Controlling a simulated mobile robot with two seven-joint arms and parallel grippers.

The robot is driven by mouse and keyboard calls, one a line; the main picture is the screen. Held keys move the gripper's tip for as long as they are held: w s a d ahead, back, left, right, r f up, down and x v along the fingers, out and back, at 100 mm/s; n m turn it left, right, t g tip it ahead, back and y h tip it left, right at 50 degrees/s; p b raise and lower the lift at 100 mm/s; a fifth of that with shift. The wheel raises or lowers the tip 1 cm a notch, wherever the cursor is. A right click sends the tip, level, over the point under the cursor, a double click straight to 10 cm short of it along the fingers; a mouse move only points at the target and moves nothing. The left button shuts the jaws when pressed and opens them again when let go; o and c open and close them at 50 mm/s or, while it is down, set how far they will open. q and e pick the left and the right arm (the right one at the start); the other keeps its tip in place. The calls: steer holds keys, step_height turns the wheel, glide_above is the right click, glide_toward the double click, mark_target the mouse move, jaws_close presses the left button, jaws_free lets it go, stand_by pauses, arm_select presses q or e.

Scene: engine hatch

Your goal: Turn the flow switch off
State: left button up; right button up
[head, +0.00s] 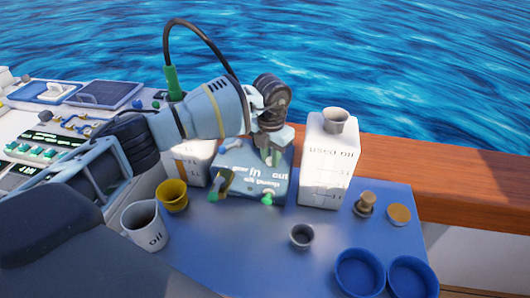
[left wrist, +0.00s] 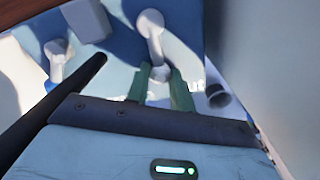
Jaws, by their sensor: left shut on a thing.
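The blue-grey oil pump box (head: 243,190) stands on the blue table between two white containers. My left gripper (head: 275,156) reaches down onto the back right of the box. In the left wrist view, the green fingers of my left gripper (left wrist: 161,86) are shut on the end of a pale lever (left wrist: 152,38), which looks like the flow switch. The gripper hides this lever in the head view. My right gripper is out of view.
An oil mug (head: 146,226), yellow cup (head: 173,196), small grey cup (head: 302,237) and blue bowls (head: 360,272) stand around.

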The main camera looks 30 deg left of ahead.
arm_select(q)
steer(key=shift+w+d+r+n, duration=0.1)
steer(key=shift+d+n, duration=0.1)
steer(key=shift+n, duration=0.2)
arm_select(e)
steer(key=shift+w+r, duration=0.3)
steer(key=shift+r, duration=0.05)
arm_select(q)
jaws_close()
steer(key=o, duration=1)
jaws_free()
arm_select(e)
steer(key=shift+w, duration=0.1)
arm_select(q)
step_height(320, 180, up, 8)
steer(key=shift+f, duration=0.15)
steer(key=shift+f, duration=0.1)
